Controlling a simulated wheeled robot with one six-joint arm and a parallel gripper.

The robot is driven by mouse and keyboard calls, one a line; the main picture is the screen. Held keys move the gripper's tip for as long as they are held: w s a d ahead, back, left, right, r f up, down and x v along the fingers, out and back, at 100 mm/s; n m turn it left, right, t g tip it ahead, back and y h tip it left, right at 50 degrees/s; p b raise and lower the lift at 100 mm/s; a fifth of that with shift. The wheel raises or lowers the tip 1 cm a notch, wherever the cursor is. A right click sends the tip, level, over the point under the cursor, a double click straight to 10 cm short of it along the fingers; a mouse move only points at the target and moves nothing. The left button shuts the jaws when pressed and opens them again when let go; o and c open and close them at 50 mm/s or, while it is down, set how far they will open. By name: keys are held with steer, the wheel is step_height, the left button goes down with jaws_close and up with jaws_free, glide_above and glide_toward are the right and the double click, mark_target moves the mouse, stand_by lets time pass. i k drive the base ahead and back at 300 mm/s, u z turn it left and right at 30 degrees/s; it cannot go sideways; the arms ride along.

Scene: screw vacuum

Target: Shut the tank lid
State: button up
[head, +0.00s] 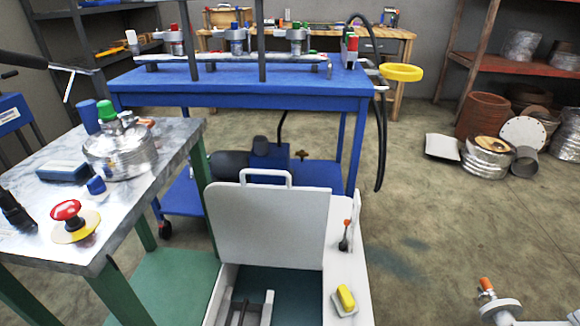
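The tank lid (268,228) is a flat, light grey panel with a loop handle (265,173) on its top edge. It stands raised, close to upright, at the back of the opening of a white tank (347,265) at the bottom middle. The opening faces up and shows a dark teal inside, with a light bracket and dark rods in it. The tank's front is cut off by the picture's lower edge. My gripper cannot be made out in this view.
A yellow switch (346,297) and a small lever (345,236) sit on the tank's right side. A marble-topped table (150,192) stands close at the left, a blue bench (240,92) behind. A pipe flange (500,311) is at bottom right; floor between is clear.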

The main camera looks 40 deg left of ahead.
mark_target(283, 227)
steer(key=k, duration=0.15)
steer(key=u, duration=1.45)
steer(key=i, duration=0.45)
